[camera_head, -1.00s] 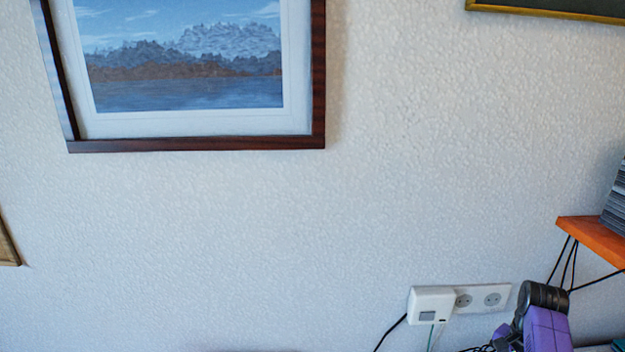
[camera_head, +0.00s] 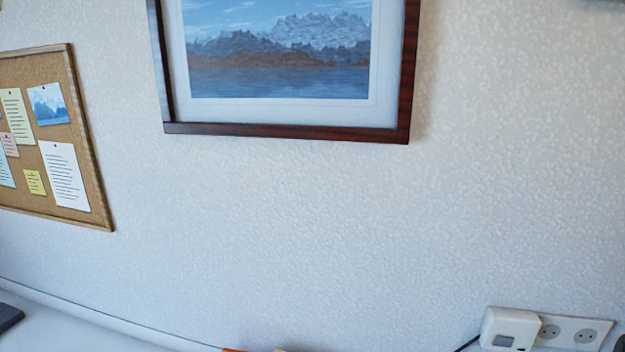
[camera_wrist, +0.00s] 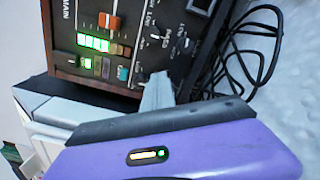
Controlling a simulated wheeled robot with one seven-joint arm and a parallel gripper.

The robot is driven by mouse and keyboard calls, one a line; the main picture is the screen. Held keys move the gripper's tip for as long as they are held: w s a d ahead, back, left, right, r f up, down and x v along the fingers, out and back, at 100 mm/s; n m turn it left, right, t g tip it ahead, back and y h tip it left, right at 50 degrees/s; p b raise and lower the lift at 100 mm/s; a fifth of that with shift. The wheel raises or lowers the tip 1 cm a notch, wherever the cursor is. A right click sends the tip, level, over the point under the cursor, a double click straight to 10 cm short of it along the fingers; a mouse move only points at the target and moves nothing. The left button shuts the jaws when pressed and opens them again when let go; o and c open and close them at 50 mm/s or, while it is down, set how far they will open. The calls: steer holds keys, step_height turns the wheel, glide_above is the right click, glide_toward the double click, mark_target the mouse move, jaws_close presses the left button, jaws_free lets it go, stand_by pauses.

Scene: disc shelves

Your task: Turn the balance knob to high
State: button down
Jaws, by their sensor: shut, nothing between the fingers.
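In the wrist view, a dark control panel (camera_wrist: 160,45) in a wooden case shows an orange slider (camera_wrist: 109,21), lit green buttons (camera_wrist: 93,43) and small knobs and switches with white lettering. The lettering is mostly too small to read, so I cannot tell which control is the balance knob. My gripper (camera_wrist: 157,88) is shut and empty. Its grey fingers point at the panel's lower edge and hide part of it; I cannot tell whether they touch it. The panel is not in the head view.
Black cables (camera_wrist: 245,50) lie coiled right of the panel. Pale boxes (camera_wrist: 45,115) sit at its lower left. The head view shows a wall with a framed picture (camera_head: 280,131), a pinboard (camera_head: 90,180) and a white plug (camera_head: 510,328) in a socket strip.

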steer(key=shift+w+a+p, duration=0.1)
steer(key=shift+w+p, duration=0.15)
steer(key=shift+p, duration=0.3)
steer(key=shift+w, duration=0.15)
steer(key=shift+w+r, duration=0.1)
steer(key=shift+w, duration=0.25)
steer(key=shift+a+p, duration=0.1)
steer(key=shift+p, duration=0.2)
steer(key=shift+a+p, duration=0.4)
step_height(320, 180, up, 6)
steer(key=p, duration=0.5)
steer(key=shift+p, duration=0.3)
